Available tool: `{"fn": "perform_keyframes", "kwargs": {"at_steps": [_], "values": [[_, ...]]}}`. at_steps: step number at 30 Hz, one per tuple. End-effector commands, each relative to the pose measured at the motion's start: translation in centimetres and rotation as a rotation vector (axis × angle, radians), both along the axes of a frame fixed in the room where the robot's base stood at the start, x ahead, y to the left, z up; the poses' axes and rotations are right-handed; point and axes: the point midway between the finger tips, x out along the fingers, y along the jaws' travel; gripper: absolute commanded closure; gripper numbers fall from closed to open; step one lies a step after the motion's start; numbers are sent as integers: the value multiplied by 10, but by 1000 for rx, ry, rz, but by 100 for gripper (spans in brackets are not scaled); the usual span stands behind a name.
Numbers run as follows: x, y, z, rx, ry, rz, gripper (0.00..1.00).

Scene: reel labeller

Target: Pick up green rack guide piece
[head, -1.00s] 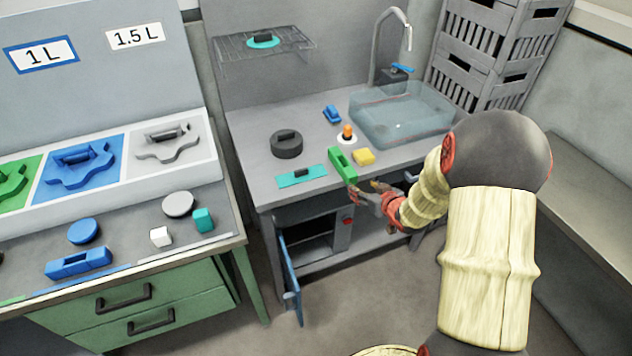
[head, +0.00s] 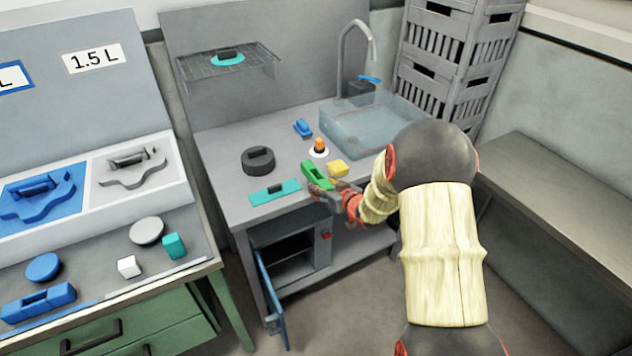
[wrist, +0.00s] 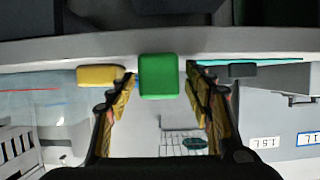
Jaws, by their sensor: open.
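The green rack guide piece (head: 316,174) lies on the grey counter near its front edge, left of the yellow block. My gripper (head: 328,190) is at its near end, at the counter's front edge. In the wrist view the green piece (wrist: 158,76) shows end-on between the two fingers of my open gripper (wrist: 158,88), with a gap on each side. I cannot tell how far the fingers reach along the piece. Part of its near end is hidden by my gripper in the head view.
A yellow block (head: 338,168) sits close on the right. A teal plate (head: 274,193) lies to the left, a dark round part (head: 258,160) behind it. An orange-topped button (head: 319,148) and a sink (head: 372,128) stand behind. A blue cabinet door (head: 270,298) hangs open below.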

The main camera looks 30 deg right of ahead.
Motion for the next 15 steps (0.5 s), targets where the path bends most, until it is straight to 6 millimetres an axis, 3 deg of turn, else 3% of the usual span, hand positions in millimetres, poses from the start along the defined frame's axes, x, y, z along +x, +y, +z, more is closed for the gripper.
{"fn": "perform_keyframes", "kwargs": {"at_steps": [5, 15], "values": [[0, 0, 1, 0, 0, -1, 49], [0, -1, 1, 0, 0, -1, 68]]}}
